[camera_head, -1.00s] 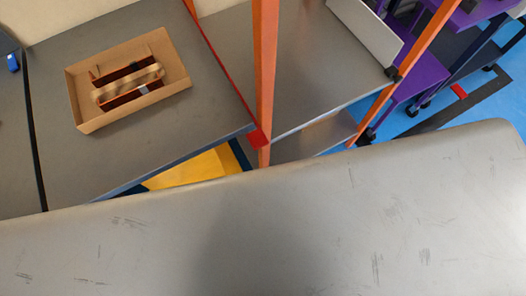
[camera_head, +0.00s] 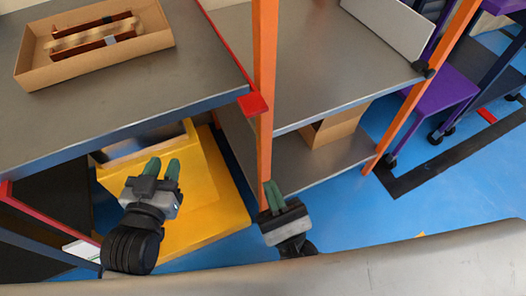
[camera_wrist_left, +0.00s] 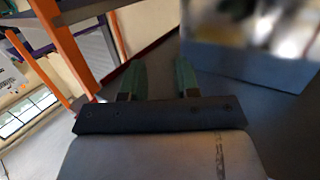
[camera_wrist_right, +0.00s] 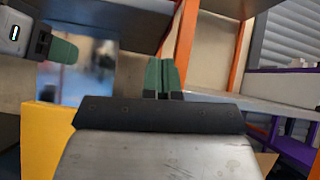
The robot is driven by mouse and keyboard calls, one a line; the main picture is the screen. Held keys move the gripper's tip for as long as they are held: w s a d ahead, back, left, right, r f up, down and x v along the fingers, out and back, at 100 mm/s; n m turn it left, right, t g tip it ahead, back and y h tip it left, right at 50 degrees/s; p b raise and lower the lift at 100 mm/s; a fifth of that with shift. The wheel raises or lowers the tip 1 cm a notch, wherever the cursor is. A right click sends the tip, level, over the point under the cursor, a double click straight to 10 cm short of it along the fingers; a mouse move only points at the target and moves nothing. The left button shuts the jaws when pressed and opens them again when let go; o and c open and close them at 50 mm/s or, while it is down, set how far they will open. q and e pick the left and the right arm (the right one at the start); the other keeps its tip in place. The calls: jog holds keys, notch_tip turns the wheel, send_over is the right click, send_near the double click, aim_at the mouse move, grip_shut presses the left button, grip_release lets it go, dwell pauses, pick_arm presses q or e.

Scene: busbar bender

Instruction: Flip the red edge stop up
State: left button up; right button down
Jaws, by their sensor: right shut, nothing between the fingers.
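A red strip runs along the right edge of the grey table and ends in a red tab (camera_head: 255,104) at the front corner, beside the orange post. I take this for the red edge stop; its angle is hard to judge. My left gripper (camera_head: 163,163) is open and empty, its green fingers apart, left of and nearer than the tab. My right gripper (camera_head: 272,186) is shut with nothing in it, nearer than the tab and close to the orange post. In the right wrist view its fingers (camera_wrist_right: 161,75) are together; part of my left gripper (camera_wrist_right: 62,50) shows at the left.
A cardboard tray (camera_head: 165,40) with brown parts lies on the grey table (camera_head: 185,80). The orange post (camera_head: 264,60) stands beside the corner. Grey shelves (camera_head: 330,80) with a cardboard box (camera_head: 335,127) lie to the right. A yellow surface (camera_head: 215,215) is low below the table.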

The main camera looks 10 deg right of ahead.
aim_at(252, 110)
pick_arm(q)
jog(key=shift+s+r+t, duration=0.3)
jog(key=shift+s+r, duration=0.05)
jog(key=shift+r, duration=0.35)
pick_arm(e)
jog(key=shift+s+d+r+m+t+h, duration=0.1)
jog(key=shift+s+r+m+t+h, duration=0.15)
jog(key=shift+m, duration=0.35)
jog(key=shift+s+d+r+m+t+h, duration=0.1)
jog(key=shift+s+m+t+h, duration=0.1)
jog(key=shift+m+h, duration=0.3)
